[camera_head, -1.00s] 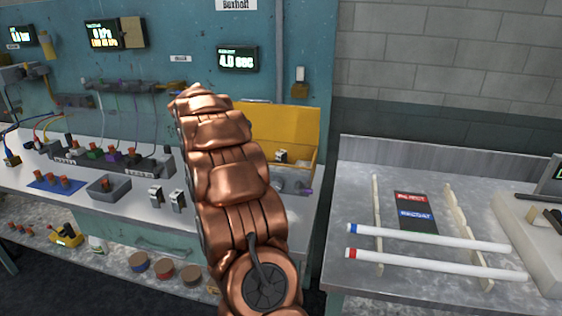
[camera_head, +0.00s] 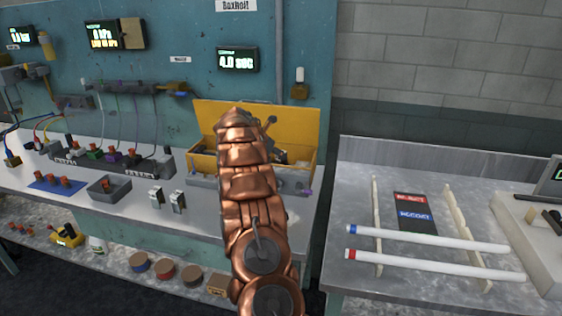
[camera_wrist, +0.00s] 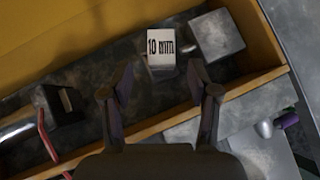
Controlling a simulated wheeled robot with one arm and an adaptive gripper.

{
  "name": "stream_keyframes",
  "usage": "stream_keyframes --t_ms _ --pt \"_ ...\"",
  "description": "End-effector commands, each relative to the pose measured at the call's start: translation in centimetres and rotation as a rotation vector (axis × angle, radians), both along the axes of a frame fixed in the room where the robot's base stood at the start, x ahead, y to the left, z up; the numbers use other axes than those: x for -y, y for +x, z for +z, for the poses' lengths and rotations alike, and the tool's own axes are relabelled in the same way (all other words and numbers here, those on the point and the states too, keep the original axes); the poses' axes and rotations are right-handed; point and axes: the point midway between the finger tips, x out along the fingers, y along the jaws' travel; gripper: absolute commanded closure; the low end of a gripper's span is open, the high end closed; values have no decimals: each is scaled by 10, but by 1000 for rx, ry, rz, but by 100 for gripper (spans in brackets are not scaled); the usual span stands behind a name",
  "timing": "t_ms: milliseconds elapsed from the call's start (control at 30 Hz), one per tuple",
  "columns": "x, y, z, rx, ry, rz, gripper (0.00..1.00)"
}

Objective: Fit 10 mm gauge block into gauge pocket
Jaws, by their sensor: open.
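The 10 mm gauge block (camera_wrist: 161,42), a small metal block with a white face marked "10 mm", lies in the open yellow box (camera_wrist: 262,32) in the wrist view. My gripper (camera_wrist: 160,74) is open above the box, with its fingers apart on either side of the block's near end. No contact is clear. In the head view the yellow box (camera_head: 222,112) stands on the left bench with its lid raised, and my copper arm reaches over it, hiding part of the inside. I cannot make out the gauge pocket for certain in either view.
A plain metal block (camera_wrist: 217,36) sits close right of the gauge block. A black item (camera_wrist: 62,104) and a red-handled tool (camera_wrist: 46,134) lie left in the box. A grey tray (camera_head: 109,190) stands on the bench. The right table holds two white tubes (camera_head: 435,265).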

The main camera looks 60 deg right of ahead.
Motion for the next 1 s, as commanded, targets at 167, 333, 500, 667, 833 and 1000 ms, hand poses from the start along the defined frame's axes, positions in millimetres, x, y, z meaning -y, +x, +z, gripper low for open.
stream_keyframes --t_ms 167,333,500,667,833,1000 --pt "5 0 -3 1 0 0 40" --pt "17 -2 -11 2 0 -2 40" --pt "31 -3 -23 2 1 -2 40" --pt "38 -4 -32 1 2 -3 40" --pt "40 -4 -34 2 1 -2 40" --pt "40 -4 -34 2 0 -2 46"
